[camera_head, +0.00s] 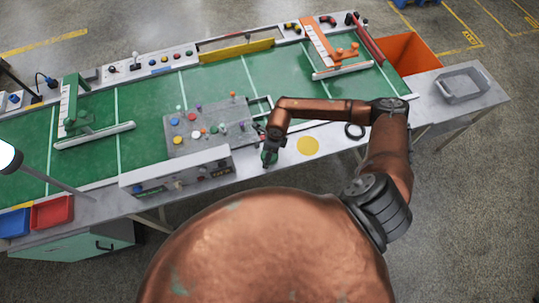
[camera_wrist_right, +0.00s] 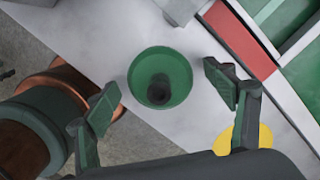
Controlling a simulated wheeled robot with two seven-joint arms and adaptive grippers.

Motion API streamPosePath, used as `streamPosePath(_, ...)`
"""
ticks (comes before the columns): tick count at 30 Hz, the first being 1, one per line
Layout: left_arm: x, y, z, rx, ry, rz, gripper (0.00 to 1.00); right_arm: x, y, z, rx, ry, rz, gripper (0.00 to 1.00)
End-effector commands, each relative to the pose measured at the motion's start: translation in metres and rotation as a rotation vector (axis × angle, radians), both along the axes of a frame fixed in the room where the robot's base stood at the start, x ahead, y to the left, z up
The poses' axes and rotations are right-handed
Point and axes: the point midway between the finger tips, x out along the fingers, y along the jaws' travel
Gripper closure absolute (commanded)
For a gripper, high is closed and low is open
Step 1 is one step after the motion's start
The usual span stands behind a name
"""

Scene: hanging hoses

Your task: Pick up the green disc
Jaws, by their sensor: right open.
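The green disc (camera_wrist_right: 143,70) lies on the light grey table edge in the right wrist view. It is round with a raised rim and a dark round middle. My right gripper (camera_wrist_right: 168,92) is open, with one finger to the left of the disc and one to the right, and nothing is held. In the head view my right gripper (camera_head: 269,155) is over the front strip of the table, at the right end of the grey control box. It largely hides the disc there. My left gripper is not in view.
A yellow disc (camera_head: 308,146) lies flat to the right of the gripper, and a dark ring (camera_head: 355,131) lies farther right. The control panel (camera_head: 205,125) with several coloured knobs stands close on the left. A grey tray (camera_head: 463,86) is at the far right.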

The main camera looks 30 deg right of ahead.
Motion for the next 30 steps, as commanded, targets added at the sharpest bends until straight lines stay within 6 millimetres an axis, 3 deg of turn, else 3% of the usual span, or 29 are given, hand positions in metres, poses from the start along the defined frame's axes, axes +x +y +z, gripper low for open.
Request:
streamPosePath(5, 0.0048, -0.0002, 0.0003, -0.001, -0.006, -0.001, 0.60, 0.0001, 0.0001, -0.0001, 0.000, 0.000, 0.000, 0.23)
streamPosePath(26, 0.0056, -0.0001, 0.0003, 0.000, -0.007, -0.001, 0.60, 0.0001, 0.0001, 0.0003, 0.001, -0.001, 0.000, 0.70)
streamPosePath(30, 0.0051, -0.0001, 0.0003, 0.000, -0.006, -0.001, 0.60, 0.0004, 0.0002, 0.0007, 0.001, -0.001, 0.000, 0.71)
